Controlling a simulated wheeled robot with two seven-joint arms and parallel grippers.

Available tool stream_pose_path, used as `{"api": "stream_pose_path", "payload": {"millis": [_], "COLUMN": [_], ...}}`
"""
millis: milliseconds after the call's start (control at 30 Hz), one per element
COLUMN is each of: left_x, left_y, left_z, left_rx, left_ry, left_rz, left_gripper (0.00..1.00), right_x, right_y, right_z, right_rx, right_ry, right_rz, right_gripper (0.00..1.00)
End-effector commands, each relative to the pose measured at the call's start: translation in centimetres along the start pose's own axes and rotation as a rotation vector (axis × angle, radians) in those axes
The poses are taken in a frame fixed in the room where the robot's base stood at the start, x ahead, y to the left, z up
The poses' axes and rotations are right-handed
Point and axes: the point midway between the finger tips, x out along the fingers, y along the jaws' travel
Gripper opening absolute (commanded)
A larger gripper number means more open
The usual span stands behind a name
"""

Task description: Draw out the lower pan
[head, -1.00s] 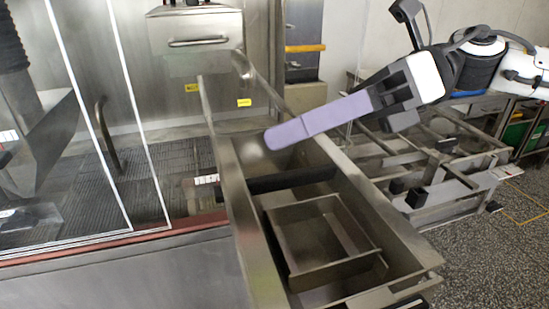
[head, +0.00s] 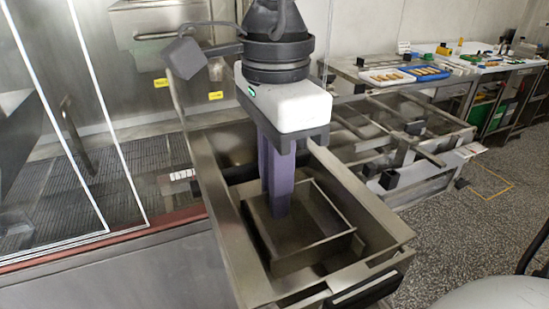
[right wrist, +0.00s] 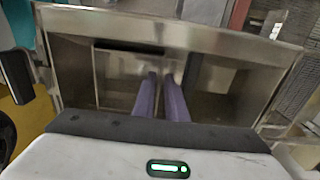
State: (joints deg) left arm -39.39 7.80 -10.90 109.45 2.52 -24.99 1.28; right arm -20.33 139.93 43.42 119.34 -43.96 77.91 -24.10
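The lower pan looks to be the open metal box (head: 318,250) inside the long steel trough (head: 205,170) in the head view. My right gripper (head: 275,203) points down into the trough at the pan's back wall. Its two purple fingers cover part of that wall, and one fingertip shows inside the pan. In the right wrist view the fingers (right wrist: 160,78) are close together with a narrow gap. I cannot tell whether the pan's wall is between them or whether they press on it. My left gripper is not in view.
A black-edged handle (head: 365,290) is at the trough's near end. Glass panels and a mesh belt (head: 150,165) lie left. A metal frame rack (head: 400,145) stands right, with a table of trays (head: 395,77) behind. Speckled floor (head: 450,240) is free at right.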

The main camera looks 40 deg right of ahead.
Motion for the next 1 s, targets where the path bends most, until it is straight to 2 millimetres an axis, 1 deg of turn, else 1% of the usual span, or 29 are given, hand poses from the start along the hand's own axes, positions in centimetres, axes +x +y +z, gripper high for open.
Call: {"api": "stream_pose_path", "payload": {"millis": [33,100,200,300,400,633,667,700,733,1000], "left_x": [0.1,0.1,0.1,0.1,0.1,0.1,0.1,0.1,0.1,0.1], "left_y": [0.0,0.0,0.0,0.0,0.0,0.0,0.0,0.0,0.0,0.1], "left_z": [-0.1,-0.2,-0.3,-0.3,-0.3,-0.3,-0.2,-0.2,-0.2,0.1], "left_rx": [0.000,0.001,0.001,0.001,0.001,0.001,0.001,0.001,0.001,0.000], "left_ry": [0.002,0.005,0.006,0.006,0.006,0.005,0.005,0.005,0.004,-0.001], "left_rz": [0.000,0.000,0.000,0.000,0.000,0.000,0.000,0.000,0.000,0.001], "left_gripper": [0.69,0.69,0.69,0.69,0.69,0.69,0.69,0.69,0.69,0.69], "right_x": [0.9,1.9,3.0,3.7,4.0,4.1,4.1,4.1,4.1,4.0], "right_y": [0.1,0.1,0.1,0.0,0.1,0.0,0.0,0.0,0.0,0.0], "right_z": [0.0,0.0,0.0,0.0,0.0,0.0,0.0,0.0,0.0,0.0], "right_rx": [-0.001,0.000,0.000,0.001,0.001,0.002,0.002,0.002,0.001,0.002], "right_ry": [0.000,-0.001,-0.001,-0.001,-0.002,-0.003,-0.003,-0.003,-0.003,-0.003], "right_rz": [0.005,0.004,0.002,0.002,0.001,0.000,0.000,0.000,0.000,0.000], "right_gripper": [0.12,0.12,0.12,0.12,0.12,0.12,0.08,0.02,0.00,0.00]}}
